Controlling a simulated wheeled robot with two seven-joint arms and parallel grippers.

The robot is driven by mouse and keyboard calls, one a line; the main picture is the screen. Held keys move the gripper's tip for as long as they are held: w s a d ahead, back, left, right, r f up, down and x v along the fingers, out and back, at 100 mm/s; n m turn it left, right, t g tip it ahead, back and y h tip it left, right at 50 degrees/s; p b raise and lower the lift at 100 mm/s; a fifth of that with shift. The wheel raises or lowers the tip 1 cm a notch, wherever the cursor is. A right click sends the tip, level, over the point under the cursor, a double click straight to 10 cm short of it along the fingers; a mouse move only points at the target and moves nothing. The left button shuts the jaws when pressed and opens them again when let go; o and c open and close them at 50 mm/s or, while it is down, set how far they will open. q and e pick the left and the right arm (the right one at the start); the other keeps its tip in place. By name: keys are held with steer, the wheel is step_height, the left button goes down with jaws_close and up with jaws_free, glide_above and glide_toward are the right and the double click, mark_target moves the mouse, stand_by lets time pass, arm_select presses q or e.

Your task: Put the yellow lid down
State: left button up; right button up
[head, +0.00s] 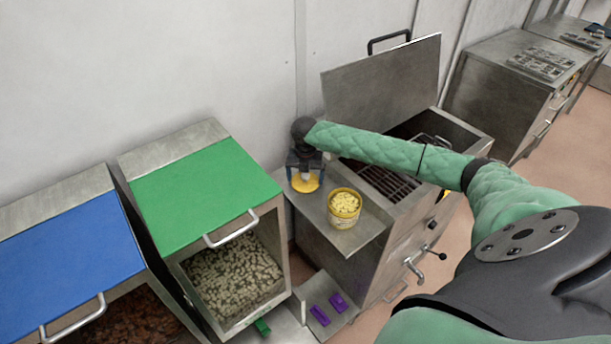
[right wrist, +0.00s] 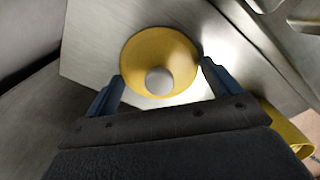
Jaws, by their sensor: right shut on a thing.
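The yellow lid (head: 306,184) is a round disc at the left end of the metal side shelf (head: 350,238). My right gripper (head: 305,170) is above it, pointing down, and shut on it. In the right wrist view the lid (right wrist: 140,58) with its grey round knob shows between the two blue fingers (right wrist: 162,86). I cannot tell whether the lid touches the shelf. A yellow tub (head: 343,222), open and full of pale yellow pieces, stands on the shelf just right of the lid. My left gripper is not in view.
The shelf joins a metal grill unit (head: 385,185) with a raised cover (head: 385,80). A green-lidded bin (head: 205,190) and a blue-lidded bin (head: 65,250) stand to the left. Purple pieces (head: 320,314) lie on a lower ledge. The shelf's front part is bare.

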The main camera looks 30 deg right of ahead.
mark_target(305, 174)
steer(key=shift+f, duration=0.1)
steer(key=o, duration=0.7)
steer(key=shift+r+b, duration=0.3)
steer(key=shift+r, duration=0.3)
step_height(305, 174, up, 3)
steer(key=shift+f+b, duration=0.1)
steer(key=shift+b, duration=0.5)
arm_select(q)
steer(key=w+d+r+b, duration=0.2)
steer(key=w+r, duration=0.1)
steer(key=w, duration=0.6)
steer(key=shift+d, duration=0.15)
arm_select(e)
step_height(305, 174, up, 8)
